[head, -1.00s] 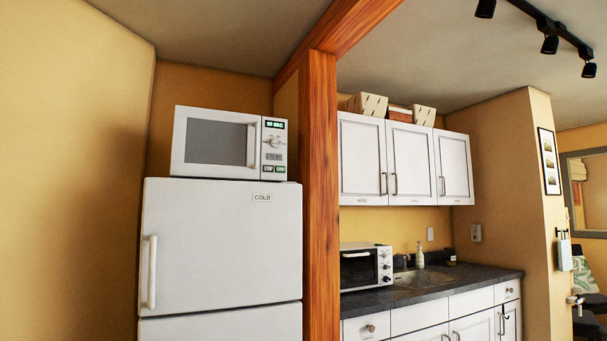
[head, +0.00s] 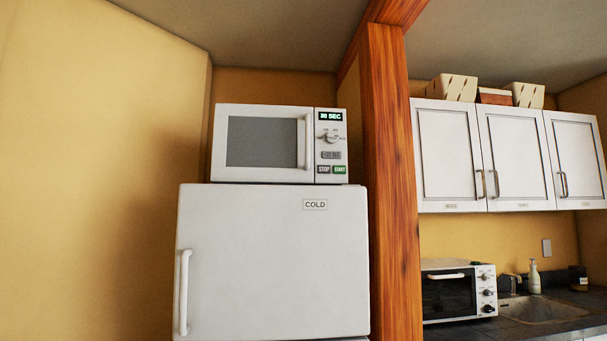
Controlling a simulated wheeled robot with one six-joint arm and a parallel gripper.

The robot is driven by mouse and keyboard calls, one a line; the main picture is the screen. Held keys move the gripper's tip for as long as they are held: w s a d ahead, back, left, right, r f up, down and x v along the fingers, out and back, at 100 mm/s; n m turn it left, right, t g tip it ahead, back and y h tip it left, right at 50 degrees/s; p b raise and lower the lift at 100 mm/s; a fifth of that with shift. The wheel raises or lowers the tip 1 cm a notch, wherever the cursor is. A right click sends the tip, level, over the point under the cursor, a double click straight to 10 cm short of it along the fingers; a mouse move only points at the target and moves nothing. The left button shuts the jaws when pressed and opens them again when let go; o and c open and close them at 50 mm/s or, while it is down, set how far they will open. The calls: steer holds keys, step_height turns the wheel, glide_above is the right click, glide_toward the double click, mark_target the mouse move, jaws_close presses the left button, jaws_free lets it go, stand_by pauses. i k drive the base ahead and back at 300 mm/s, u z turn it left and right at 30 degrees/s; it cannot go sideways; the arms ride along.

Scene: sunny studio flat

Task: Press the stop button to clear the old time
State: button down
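A white microwave (head: 262,142) stands on top of a white fridge (head: 270,255), with its door shut. Its control panel is on the right side. The display (head: 331,116) at the top of the panel shows green text that reads 30 SEC. A knob (head: 329,138) sits below it. At the bottom of the panel are a dark STOP button (head: 324,170) and, to its right, a green START button (head: 340,170). My gripper is not in view.
A wooden post (head: 392,190) stands just right of the fridge and microwave. Beyond it are white wall cabinets (head: 515,155), a toaster oven (head: 448,291) and a sink (head: 545,308) on a dark counter. A yellow wall (head: 90,170) is on the left.

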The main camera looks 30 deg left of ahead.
mark_target(321, 169)
steer(key=u, duration=0.65)
steer(key=i, duration=0.8)
steer(key=u, duration=0.85)
